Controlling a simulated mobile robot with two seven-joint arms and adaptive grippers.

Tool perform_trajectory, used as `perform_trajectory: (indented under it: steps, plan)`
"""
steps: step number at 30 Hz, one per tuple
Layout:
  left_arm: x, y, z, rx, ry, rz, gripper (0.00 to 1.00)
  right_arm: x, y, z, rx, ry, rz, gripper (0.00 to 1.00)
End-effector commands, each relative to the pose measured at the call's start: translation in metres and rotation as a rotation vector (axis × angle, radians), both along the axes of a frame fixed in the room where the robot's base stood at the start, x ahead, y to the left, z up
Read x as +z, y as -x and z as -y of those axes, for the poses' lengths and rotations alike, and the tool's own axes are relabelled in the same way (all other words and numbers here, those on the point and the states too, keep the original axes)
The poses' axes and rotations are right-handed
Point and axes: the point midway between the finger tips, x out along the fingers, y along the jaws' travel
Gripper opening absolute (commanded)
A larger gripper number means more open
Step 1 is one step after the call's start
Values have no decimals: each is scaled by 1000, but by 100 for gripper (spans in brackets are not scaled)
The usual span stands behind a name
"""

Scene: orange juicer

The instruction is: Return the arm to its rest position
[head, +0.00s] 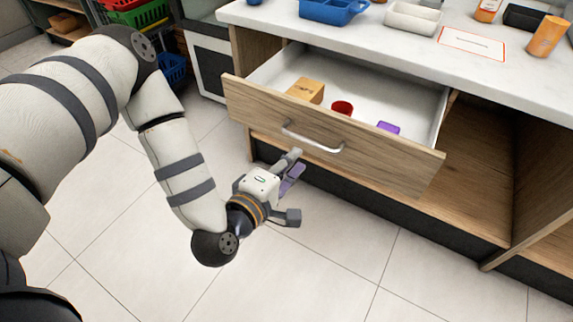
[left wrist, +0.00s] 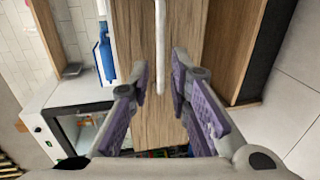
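My left arm comes in from the left of the head view. My left gripper (head: 293,186) is in front of the open drawer (head: 385,172), just below its metal handle (head: 312,139). In the left wrist view the gripper (left wrist: 158,92) has its two purple-padded fingers spread wide, with nothing between the pads. The handle (left wrist: 160,45) shows ahead, lined up with the gap between the fingers; the gripper looks apart from it. My right gripper is not in view.
The pulled-out drawer holds a wooden block (head: 306,90), a red round item (head: 342,107) and a purple item (head: 388,127). The countertop (head: 400,45) above carries a blue tray (head: 330,10) and orange bottles. Tiled floor (head: 310,275) is clear in front.

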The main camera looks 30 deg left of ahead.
Motion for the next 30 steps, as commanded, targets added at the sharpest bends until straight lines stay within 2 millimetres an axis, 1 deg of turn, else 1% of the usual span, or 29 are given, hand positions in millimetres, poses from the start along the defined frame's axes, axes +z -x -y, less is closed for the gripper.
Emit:
perform_trajectory:
  steps: [1,3,6,19,20,22,23,24,26,27,28,29,30]
  plan:
    - [1,10,0,0,0,-3,18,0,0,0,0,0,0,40]
    - [3,19,-1,-1,0,-1,18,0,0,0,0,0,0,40]
    - [6,27,-1,0,0,0,18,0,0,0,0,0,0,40]
    - [6,28,-1,-2,-3,-1,18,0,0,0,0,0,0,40]
    - [4,30,1,-11,-11,-12,18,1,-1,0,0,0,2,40]
    - [-9,41,14,-82,-73,-89,18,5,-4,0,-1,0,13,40]
    - [-20,52,22,-137,-122,-148,18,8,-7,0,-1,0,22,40]
    - [-37,72,34,-235,-207,-246,18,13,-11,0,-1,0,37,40]
    - [-66,115,48,-418,-359,-421,18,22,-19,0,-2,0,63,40]
    - [-83,149,51,-552,-466,-535,18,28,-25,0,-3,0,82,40]
    - [-94,176,49,-651,-541,-620,18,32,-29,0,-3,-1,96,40]
    - [-102,203,45,-747,-608,-701,18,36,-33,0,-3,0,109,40]
    - [-109,237,36,-869,-690,-799,18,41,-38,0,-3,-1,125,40]
